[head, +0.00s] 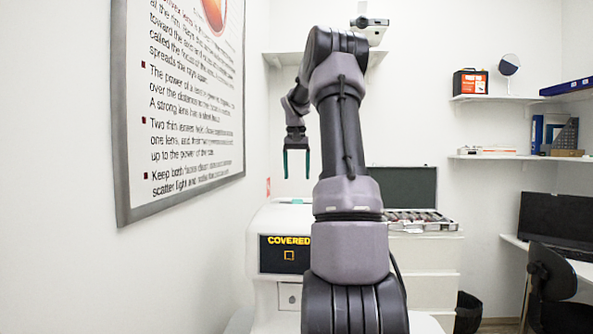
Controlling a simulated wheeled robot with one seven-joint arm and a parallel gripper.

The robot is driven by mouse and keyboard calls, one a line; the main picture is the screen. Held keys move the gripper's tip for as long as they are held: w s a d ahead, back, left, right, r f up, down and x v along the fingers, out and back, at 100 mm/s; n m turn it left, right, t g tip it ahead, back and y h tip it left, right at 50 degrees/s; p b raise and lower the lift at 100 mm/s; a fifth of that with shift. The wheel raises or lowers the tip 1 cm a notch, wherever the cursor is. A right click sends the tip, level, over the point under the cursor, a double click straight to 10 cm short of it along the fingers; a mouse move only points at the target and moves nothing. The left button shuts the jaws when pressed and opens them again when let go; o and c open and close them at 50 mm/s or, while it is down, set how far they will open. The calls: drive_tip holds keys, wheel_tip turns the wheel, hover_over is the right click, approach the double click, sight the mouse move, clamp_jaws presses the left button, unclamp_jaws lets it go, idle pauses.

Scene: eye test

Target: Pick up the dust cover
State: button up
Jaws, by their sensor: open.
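A white machine (262,222) stands at the lower centre in the head view, partly hidden behind my arm. Its dark display (284,268) reads "COVERED" in yellow above a small square. A small teal patch (296,201) shows on its top. I cannot clearly tell a separate dust cover from the machine's white top. My gripper (297,176) points down above the machine's top, its two teal fingers apart, with nothing between them. A gap shows between the fingertips and the machine.
A framed wall poster (190,95) is at left. An open case (420,217) of small items sits on a white cabinet (432,262) behind my arm. Wall shelves (495,98) are at right. A monitor (557,222) and dark chair (552,285) stand at lower right.

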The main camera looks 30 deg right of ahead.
drive_tip(key=f, duration=0.3)
drive_tip(key=w+f, duration=0.1)
drive_tip(key=f, duration=0.2)
drive_tip(key=d+f, duration=0.1)
drive_tip(key=f, duration=0.2)
drive_tip(key=shift+w, duration=0.2)
drive_tip(key=c, duration=1)
drive_tip(key=shift+o, duration=0.2)
drive_tip(key=shift+r, duration=0.25)
drive_tip(key=shift+r, duration=1.85)
